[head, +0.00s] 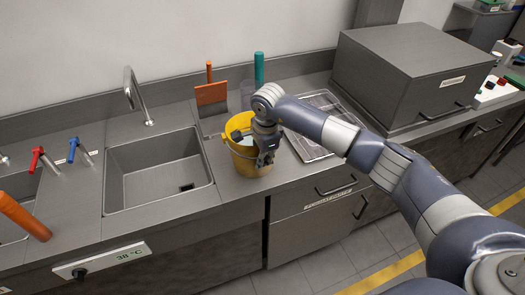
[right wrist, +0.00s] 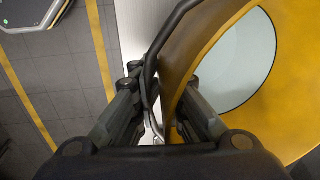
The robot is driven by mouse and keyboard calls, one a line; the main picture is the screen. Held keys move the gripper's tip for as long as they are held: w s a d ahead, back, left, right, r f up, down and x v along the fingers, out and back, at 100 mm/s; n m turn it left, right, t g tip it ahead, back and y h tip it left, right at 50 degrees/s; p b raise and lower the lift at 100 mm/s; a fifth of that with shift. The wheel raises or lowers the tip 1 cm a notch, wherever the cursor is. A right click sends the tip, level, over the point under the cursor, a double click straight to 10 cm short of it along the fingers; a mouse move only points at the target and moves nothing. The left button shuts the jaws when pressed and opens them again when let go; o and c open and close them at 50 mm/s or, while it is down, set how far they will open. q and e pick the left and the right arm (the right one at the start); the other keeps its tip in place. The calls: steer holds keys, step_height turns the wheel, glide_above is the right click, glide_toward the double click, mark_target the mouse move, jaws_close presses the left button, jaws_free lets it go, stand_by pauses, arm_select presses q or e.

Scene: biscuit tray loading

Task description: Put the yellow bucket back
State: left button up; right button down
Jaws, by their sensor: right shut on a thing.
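The yellow bucket (head: 241,164) stands upright on the steel counter, just right of the sink. My right gripper (head: 265,148) is at the bucket's near right side and shut on it. In the right wrist view, the yellow bucket (right wrist: 207,48) fills the right side, with its dark handle running down between my right gripper's fingers (right wrist: 160,118). I cannot tell whether the fingers pinch the handle alone or the rim too. A pale round surface shows inside the bucket. My left gripper is not in view.
The sink (head: 155,172) with its tap (head: 135,95) lies left of the bucket. An orange scraper (head: 211,93) and a teal-handled tool (head: 259,68) stand behind. A wire-covered tray (head: 318,125) and a large steel box (head: 385,80) are to the right. Red and blue valves are at left.

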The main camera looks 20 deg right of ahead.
steer(key=c, duration=2.1)
jaws_free()
steer(key=o, duration=0.5)
steer(key=shift+s, duration=0.15)
steer(key=shift+c, duration=0.2)
steer(key=shift+r, duration=0.2)
step_height(320, 180, up, 12)
steer(key=s+b, duration=0.1)
steer(key=b, duration=0.3)
steer(key=shift+s+f+b, duration=0.2)
steer(key=shift+s+b, duration=0.15)
steer(key=shift+b, duration=0.05)
